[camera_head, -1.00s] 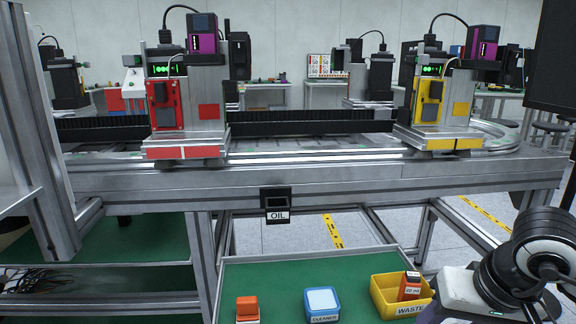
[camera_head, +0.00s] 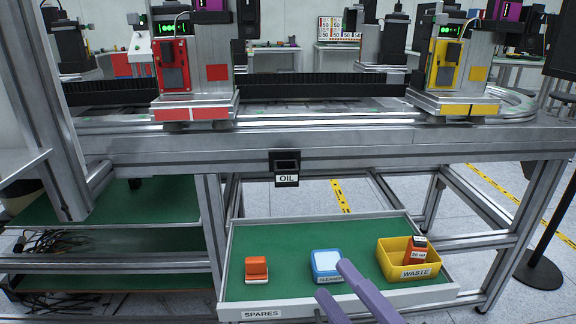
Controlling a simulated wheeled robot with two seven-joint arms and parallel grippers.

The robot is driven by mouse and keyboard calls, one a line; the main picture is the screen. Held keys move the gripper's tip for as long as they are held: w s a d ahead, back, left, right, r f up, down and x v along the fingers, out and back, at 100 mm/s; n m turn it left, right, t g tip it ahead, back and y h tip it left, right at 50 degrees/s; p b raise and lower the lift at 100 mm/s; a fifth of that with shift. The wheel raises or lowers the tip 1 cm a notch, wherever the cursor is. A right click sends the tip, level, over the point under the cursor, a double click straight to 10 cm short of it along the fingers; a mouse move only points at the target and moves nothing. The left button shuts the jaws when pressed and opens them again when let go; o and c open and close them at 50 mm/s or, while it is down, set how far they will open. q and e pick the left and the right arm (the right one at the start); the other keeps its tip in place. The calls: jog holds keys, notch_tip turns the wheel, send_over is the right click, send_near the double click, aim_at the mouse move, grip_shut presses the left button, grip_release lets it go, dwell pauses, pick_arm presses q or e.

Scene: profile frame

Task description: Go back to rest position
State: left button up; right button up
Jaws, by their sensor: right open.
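My right gripper (camera_head: 333,279) shows at the bottom middle of the head view as two purple fingers, spread apart with nothing between them. They appear in front of the green-floored tray (camera_head: 300,238), and one fingertip overlaps the right edge of the blue CLEANER box (camera_head: 321,277). I cannot tell whether it touches the box. The rest of the right arm is out of the picture. My left gripper is not in view.
The tray, labelled SPARES, also holds an orange block (camera_head: 257,267) and a yellow WASTE bin (camera_head: 393,261) with an orange labelled box (camera_head: 416,249) in it. Above runs a metal conveyor frame (camera_head: 370,148) with an OIL holder (camera_head: 285,166). A black post (camera_head: 553,235) stands at right.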

jog(key=s+d+f+m+g+h, duration=0.2)
jog(key=d+f+m+h, duration=0.15)
jog(key=f+m, duration=0.45)
jog(key=s+d+f+m+g+h, duration=0.2)
jog(key=f+m+h, duration=0.2)
jog(key=f+m, duration=0.45)
jog(key=s+f+m+g, duration=0.4)
jog(key=s+f+m, duration=0.1)
jog(key=s+f, duration=0.55)
pick_arm(q)
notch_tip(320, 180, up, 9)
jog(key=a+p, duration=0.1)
jog(key=p, duration=1.5)
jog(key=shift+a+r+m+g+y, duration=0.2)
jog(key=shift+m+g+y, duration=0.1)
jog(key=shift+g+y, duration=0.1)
pick_arm(e)
notch_tip(320, 180, up, 9)
jog(key=d+n+g+h, duration=0.1)
jog(key=d, duration=0.1)
jog(key=shift+w+h, duration=0.35)
jog(key=shift+w, duration=0.05)
